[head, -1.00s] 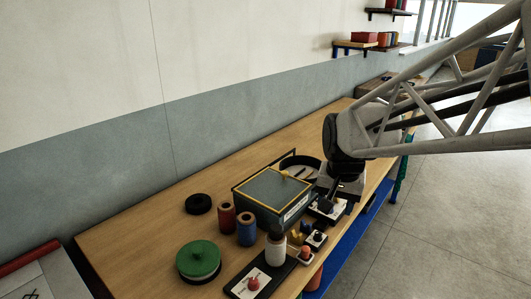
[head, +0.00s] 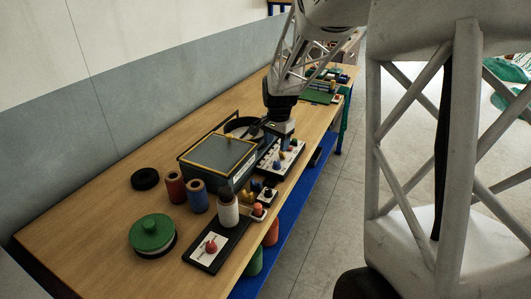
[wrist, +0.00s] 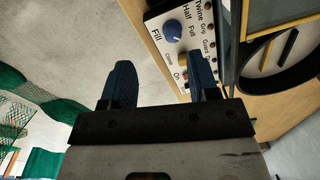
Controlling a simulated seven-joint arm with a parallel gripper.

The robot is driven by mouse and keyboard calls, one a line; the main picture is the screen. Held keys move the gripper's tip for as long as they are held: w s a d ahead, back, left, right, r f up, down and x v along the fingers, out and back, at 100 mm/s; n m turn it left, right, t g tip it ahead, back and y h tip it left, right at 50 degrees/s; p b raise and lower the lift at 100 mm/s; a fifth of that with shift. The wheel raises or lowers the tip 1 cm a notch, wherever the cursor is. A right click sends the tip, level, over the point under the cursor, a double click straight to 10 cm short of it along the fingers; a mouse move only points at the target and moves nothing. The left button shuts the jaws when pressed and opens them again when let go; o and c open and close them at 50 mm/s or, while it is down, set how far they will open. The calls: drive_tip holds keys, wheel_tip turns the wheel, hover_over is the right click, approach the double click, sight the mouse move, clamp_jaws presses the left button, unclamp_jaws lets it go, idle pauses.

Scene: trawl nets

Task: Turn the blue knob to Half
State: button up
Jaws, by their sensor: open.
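The blue knob (wrist: 172,31) is on a white control panel (wrist: 185,50) at the top of the wrist view, among the labels Fill, Half and Full. I cannot tell for sure where its pointer aims. In the head view the blue knob (head: 277,165) is near the front end of the same panel (head: 287,162) at the table's right edge. My gripper (wrist: 160,78) is open, its two dark blue fingers apart with nothing between them. The knob appears beyond the fingertips, not touched. In the head view the gripper (head: 268,135) is above and behind the panel, its fingers partly unclear.
A glass-topped box (head: 218,157) stands left of the panel, with a round dark tray (head: 240,126) behind it. A green-lidded pot (head: 152,235) stands front left.

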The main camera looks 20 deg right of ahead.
sight(277, 162)
drive_tip(key=shift+m, duration=0.6)
drive_tip(key=w+f, duration=0.1)
drive_tip(key=w+d+f, duration=0.1)
drive_tip(key=w+f, duration=0.1)
drive_tip(key=shift+w+d, duration=0.15)
drive_tip(key=shift+d, duration=0.25)
drive_tip(key=shift+f, duration=0.2)
drive_tip(key=shift+w+f, duration=0.1)
drive_tip(key=shift+f, duration=3.65)
drive_tip(key=shift+c, duration=0.2)
drive_tip(key=c, duration=0.9)
